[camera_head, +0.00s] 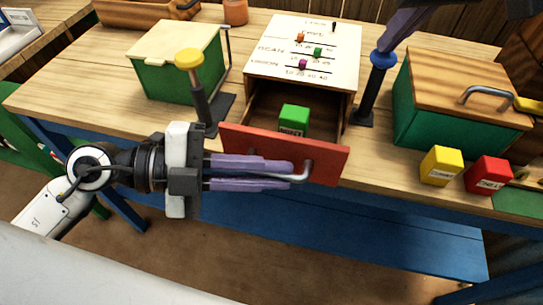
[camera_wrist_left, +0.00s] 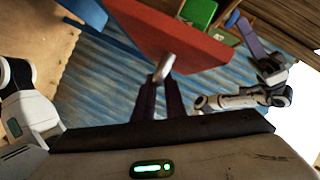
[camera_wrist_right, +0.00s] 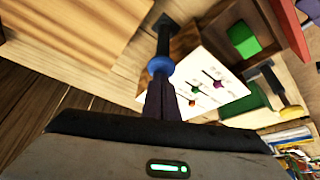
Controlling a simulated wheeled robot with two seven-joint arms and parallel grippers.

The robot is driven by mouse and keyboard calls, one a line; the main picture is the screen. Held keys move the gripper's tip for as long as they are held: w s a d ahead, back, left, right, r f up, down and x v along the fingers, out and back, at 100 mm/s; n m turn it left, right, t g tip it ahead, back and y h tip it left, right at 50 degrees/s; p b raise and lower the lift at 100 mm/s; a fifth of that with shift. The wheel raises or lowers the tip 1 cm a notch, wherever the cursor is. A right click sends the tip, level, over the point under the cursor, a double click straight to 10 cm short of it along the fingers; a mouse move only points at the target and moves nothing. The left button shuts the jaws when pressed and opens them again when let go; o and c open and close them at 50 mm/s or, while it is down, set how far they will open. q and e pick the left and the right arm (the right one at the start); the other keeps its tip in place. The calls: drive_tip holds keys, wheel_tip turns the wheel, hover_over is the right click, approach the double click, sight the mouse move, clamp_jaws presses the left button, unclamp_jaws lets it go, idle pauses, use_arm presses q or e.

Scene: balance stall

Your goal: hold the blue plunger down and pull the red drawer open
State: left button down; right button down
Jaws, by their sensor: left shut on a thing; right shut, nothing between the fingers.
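The red drawer (camera_head: 270,150) stands pulled out of its wooden cabinet (camera_head: 300,60), with a green block (camera_head: 293,120) inside it. My left gripper (camera_head: 292,175) is shut on the drawer's metal handle (camera_head: 307,172), which also shows in the left wrist view (camera_wrist_left: 163,70). The blue plunger (camera_head: 383,59) stands on a dark post right of the cabinet. My right gripper (camera_head: 394,42) is shut and empty, its fingertips on top of the blue plunger, which it also meets in the right wrist view (camera_wrist_right: 160,66).
A yellow-topped plunger (camera_head: 189,60) stands left of the drawer. A green box with a wooden lid (camera_head: 180,50) is behind it. A larger green box (camera_head: 460,95) stands right, with a yellow block (camera_head: 441,166) and a red block (camera_head: 488,175) in front.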

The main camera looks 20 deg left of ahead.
use_arm(q)
drive_tip(key=shift+f, duration=0.1)
use_arm(e)
drive_tip(key=shift+f, duration=0.15)
use_arm(q)
drive_tip(key=c, duration=1.8)
unclamp_jaws()
drive_tip(key=shift+a, duration=0.1)
drive_tip(key=v, duration=1.2)
